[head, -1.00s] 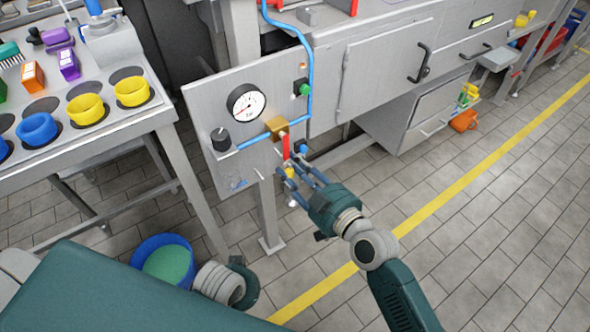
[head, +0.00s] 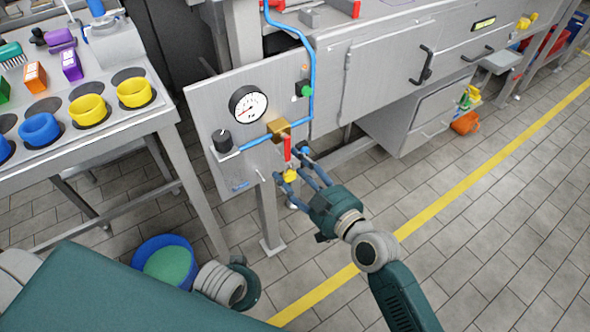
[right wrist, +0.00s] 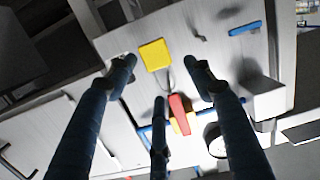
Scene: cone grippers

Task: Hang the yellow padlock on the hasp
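The yellow padlock (head: 290,176) is at the lower edge of the grey panel, just below the red lever (head: 288,148). In the right wrist view the padlock (right wrist: 155,54) has its thin shackle towards the red lever (right wrist: 179,108). Whether the shackle passes through the hasp is too small to tell. My right gripper (head: 292,165) has its fingers spread around the padlock. In the right wrist view the open fingers (right wrist: 160,70) stand apart from the padlock, with gaps on both sides. My left gripper is not in view.
The panel carries a gauge (head: 248,104), a black knob (head: 222,140), blue pipe and a brass valve block (head: 279,128). A small hook (right wrist: 200,38) and a blue strip (right wrist: 245,28) are on the panel. A blue bucket (head: 140,255) stands on the floor.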

